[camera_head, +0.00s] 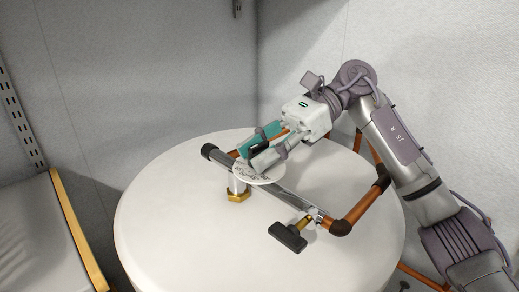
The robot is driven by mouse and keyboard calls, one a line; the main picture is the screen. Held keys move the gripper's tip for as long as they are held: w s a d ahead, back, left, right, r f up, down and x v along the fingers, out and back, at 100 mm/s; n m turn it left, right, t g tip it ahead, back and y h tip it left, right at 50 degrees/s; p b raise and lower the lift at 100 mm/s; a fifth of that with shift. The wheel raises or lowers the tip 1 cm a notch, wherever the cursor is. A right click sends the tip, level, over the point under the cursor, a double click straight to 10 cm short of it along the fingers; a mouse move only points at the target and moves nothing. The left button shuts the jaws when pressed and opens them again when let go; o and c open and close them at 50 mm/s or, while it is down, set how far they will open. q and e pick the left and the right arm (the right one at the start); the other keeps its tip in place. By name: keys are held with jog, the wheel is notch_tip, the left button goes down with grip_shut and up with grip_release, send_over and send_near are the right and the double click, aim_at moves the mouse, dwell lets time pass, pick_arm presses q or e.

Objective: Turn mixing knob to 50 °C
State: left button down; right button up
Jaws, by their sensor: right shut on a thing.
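The mixing knob is hidden behind my right gripper's fingers, or mostly so. A white round dial plate (262,175) with dark markings shows under the fingers, on the metal mixer pipe (297,201). My right gripper (257,158) reaches in from the right and is shut on what I take to be the knob at this dial. The dial markings are too small to read. A black T-shaped handle (288,237) sits on a brass stem in front of the pipe, apart from the gripper. My left gripper is not in view.
The pipework lies over a round white basin top (165,220). Copper pipe (362,205) with dark elbows runs along the right, under my right arm. A brass nut (238,196) stands below the mixer. A shelf with a yellow edge (79,232) is at left; grey walls enclose the back.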

jog(key=o, duration=1.2)
jog(key=shift+c, duration=0.2)
jog(key=shift+d, duration=0.1)
jog(key=v, duration=1.2)
